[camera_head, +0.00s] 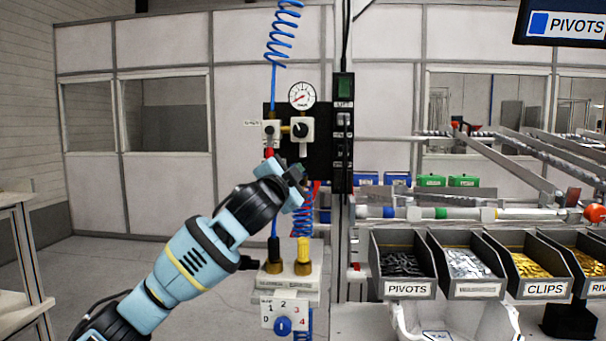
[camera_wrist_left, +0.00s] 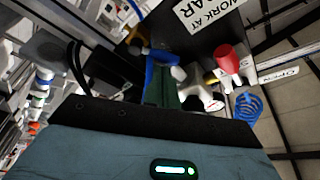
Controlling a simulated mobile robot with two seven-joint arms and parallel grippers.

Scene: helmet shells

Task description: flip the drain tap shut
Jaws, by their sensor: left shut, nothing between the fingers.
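My left gripper (camera_head: 293,175) is shut and empty, in front of the lower part of a black air panel (camera_head: 318,150). A small red part (camera_head: 268,153) shows just above and left of it, under a white valve block (camera_head: 271,133). In the left wrist view a red cap (camera_wrist_left: 228,58) on a white body stands right of the fingers, apart from them. I cannot tell for certain which part is the drain tap, or how its lever is turned; my wrist covers part of the panel's lower side. My right gripper is not in view.
A pressure gauge (camera_head: 301,95) and a black knob (camera_head: 300,130) sit above the gripper. Blue coiled hose (camera_head: 304,215) hangs beside it, above brass fittings (camera_head: 303,262) and a numbered dial (camera_head: 284,325). Labelled parts bins (camera_head: 408,290) stand at right.

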